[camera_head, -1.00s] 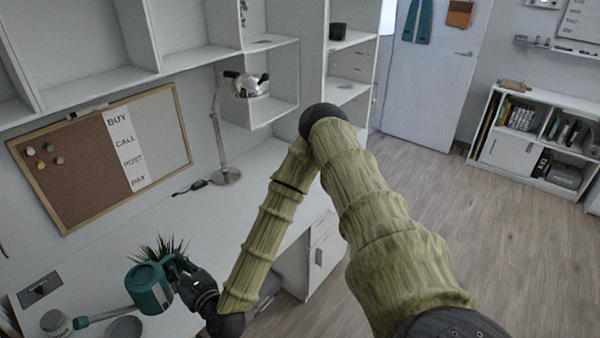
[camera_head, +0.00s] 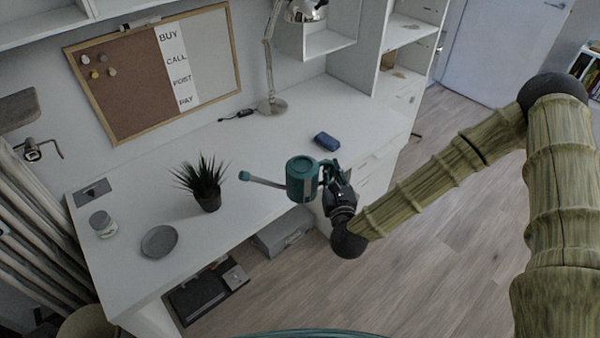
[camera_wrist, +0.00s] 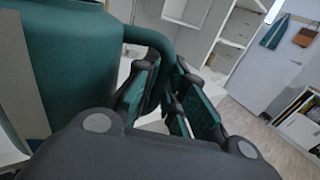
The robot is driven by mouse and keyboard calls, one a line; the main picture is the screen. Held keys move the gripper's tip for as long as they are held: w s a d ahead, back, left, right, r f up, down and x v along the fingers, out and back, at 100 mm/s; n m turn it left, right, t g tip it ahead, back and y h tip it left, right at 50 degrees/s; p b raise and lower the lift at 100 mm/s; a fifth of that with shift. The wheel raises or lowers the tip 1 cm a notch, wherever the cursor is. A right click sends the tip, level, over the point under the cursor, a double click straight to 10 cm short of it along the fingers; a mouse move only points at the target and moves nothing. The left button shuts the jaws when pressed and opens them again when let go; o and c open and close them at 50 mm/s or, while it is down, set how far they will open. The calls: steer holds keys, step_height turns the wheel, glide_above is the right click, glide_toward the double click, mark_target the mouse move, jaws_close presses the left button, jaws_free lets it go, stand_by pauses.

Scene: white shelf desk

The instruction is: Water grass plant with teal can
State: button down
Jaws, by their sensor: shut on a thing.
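The teal watering can (camera_head: 301,181) is held up near the front edge of the white desk. Its spout (camera_head: 265,182) points left, with the round teal tip in the direction of the plant. My gripper (camera_head: 331,178) is shut on the can's handle at its right side; the can's body (camera_wrist: 70,70) and handle (camera_wrist: 152,38) also show in the wrist view. The grass plant (camera_head: 203,174) stands upright in a dark pot (camera_head: 208,201) on the desk, left of the spout tip and apart from it.
A grey round dish (camera_head: 159,241) and a small jar (camera_head: 103,224) stand on the desk left of the plant. A dark blue object (camera_head: 327,141) lies behind the can. A lamp (camera_head: 272,104) stands at the back. The desk between plant and lamp is mostly clear.

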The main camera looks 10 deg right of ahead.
steer(key=w+a+f+m+h+b, duration=0.1)
steer(key=w+a+f+b, duration=0.8)
steer(key=b, duration=1.4)
steer(key=shift+w+a+h+b, duration=0.4)
steer(key=shift+w+a+h, duration=0.2)
steer(key=shift+w, duration=1)
steer(key=shift+s+f+b, duration=0.1)
steer(key=shift+f+b, duration=0.1)
steer(key=shift+b, duration=0.15)
steer(key=shift+d+r+n+p, duration=0.15)
steer(key=shift+r+n+p, duration=0.15)
steer(key=shift+r+n, duration=0.6)
steer(key=shift+d+r+n+p, duration=0.1)
steer(key=shift+r+n+p, duration=0.2)
steer(key=shift+r+n, duration=0.55)
steer(key=shift+r+m, duration=0.25)
